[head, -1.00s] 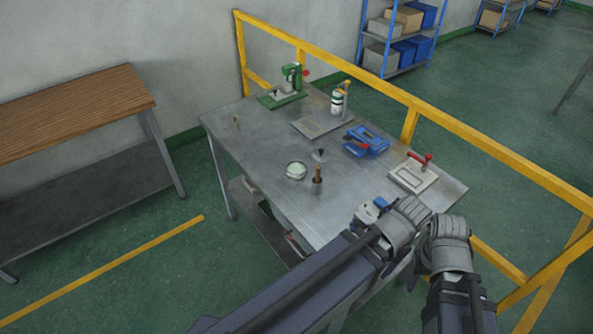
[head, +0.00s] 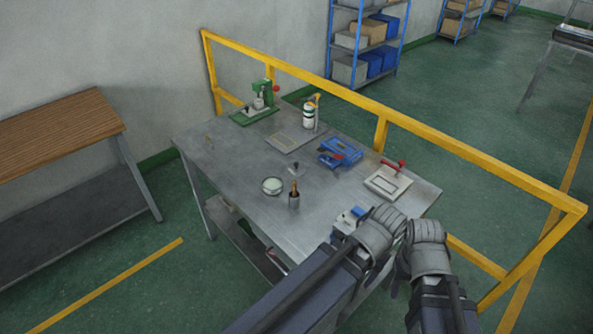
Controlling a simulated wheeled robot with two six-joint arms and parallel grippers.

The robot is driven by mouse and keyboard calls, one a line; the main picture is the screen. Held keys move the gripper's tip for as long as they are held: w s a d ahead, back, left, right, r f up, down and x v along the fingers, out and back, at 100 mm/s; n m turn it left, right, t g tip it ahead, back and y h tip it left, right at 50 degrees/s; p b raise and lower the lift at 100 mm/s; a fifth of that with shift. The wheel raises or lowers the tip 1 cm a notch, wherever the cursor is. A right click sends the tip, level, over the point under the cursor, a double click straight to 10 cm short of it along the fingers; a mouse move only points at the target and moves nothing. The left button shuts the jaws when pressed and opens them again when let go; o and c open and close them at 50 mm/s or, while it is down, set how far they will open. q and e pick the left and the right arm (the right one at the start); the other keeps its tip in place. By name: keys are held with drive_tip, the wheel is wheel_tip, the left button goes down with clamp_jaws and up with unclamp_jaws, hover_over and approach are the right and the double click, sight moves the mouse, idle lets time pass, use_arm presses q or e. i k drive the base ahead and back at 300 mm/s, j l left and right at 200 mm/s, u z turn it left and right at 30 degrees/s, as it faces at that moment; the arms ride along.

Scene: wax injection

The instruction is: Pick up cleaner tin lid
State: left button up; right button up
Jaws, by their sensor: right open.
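A round tin (head: 272,186) with a pale green top stands near the front left of the metal worktable. I cannot tell whether that pale top is a lid or the tin's contents. A small grey disc with a dark knob (head: 297,168) lies just behind it and may be the tin's lid. My right gripper is open; its arm (head: 425,258) is folded over the table's front right corner, well apart from the tin and disc. Its fingertips are hard to make out.
On the worktable (head: 235,165) stand a dark cup with a brown handle (head: 294,197), a blue tool (head: 340,153), a red-handled clamp plate (head: 386,181), a white bottle (head: 309,115) and a green press (head: 259,105). A yellow rail (head: 400,135) runs behind. The table's left part is mostly clear.

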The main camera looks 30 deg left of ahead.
sight(294, 169)
drive_tip(key=j+z, duration=0.3)
drive_tip(key=j, duration=1)
drive_tip(key=j+z, duration=0.3)
drive_tip(key=j, duration=1.05)
drive_tip(key=i, duration=0.5)
